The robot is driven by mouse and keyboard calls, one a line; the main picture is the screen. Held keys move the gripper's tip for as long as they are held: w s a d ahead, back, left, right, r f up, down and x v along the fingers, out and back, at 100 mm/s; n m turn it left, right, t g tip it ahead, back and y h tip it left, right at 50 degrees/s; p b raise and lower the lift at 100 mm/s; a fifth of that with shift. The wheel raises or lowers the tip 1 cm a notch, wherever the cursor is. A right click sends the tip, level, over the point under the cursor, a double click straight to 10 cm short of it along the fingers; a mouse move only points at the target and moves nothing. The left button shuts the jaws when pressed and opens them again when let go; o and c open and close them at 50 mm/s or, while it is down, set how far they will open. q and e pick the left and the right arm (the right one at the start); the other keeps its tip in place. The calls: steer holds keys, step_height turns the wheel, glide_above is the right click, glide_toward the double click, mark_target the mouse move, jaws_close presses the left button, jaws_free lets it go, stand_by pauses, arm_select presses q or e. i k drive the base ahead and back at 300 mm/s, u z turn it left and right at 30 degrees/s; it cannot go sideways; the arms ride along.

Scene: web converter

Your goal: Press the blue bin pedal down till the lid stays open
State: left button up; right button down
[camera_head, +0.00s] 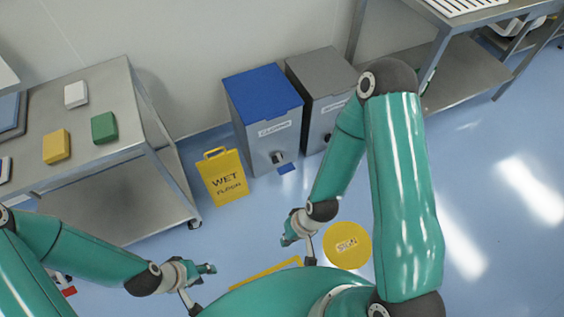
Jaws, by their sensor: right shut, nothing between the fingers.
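The blue-lidded bin (262,130) stands against the wall, with its blue lid (262,92) lying closed on top. A small blue pedal (286,168) sticks out at the floor in front of it. My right gripper (287,240) is shut and empty, low over the floor in front of the bin and apart from the pedal. My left gripper (209,269) is further left and nearer to me, also away from the bin; its fingers are too small to read.
A grey-lidded bin (322,85) stands close on the right. A yellow wet floor sign (223,177) stands left of the blue bin. A steel table (90,165) with blocks is at left. A round yellow sign (347,245) lies beside my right gripper.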

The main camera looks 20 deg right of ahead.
mark_target(284, 168)
steer(key=i, duration=0.85)
steer(key=z, duration=0.05)
